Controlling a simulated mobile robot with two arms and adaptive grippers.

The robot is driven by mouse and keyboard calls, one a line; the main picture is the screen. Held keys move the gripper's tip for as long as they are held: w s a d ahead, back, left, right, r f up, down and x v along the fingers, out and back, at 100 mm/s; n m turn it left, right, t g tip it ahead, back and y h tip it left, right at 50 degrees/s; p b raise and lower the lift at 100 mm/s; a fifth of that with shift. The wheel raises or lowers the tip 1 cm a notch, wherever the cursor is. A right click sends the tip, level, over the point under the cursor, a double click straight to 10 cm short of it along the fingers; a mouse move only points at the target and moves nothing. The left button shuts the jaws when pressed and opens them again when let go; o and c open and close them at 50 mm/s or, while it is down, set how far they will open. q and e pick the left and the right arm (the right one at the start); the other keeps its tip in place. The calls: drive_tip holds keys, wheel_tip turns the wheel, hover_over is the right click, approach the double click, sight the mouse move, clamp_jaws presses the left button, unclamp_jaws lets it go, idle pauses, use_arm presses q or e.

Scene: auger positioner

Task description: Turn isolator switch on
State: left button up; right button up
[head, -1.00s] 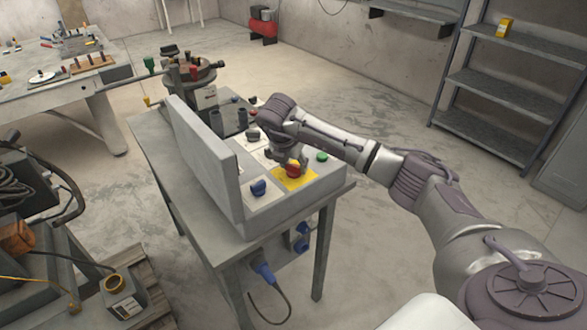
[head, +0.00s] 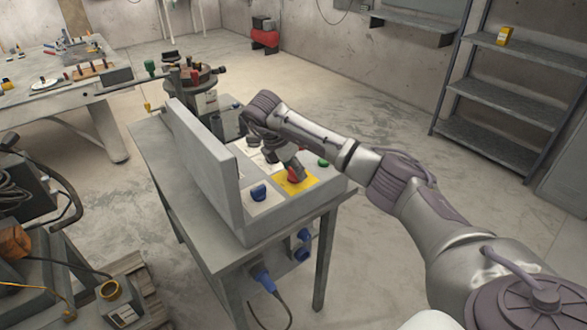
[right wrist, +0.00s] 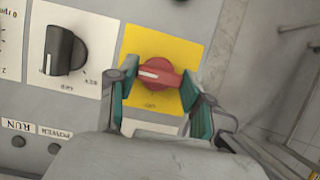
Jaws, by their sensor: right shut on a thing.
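The isolator switch is a red knob (head: 293,177) with a white mark on a yellow plate (head: 308,183), on the sloped grey control panel. It also shows in the right wrist view (right wrist: 158,74), where its white mark points to the left, tilted slightly. My right gripper (head: 295,167) is down at the switch, with one finger on each side of the red knob, shut on it. The fingers also show in the right wrist view (right wrist: 160,78). Part of the plate's lettering is hard to read. My left gripper is not in view.
A black FWD/REV knob (right wrist: 64,51) sits beside the yellow plate. An upright grey panel (head: 205,160) stands on the left. Shelves (head: 500,90) stand at the back right.

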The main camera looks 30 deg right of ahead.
drive_tip(key=shift+r, duration=0.1)
drive_tip(key=o, duration=1.2)
drive_tip(key=shift+c, duration=0.2)
drive_tip(key=shift+a+r, duration=0.1)
drive_tip(key=v, duration=1.1)
drive_tip(key=shift+r, duration=0.35)
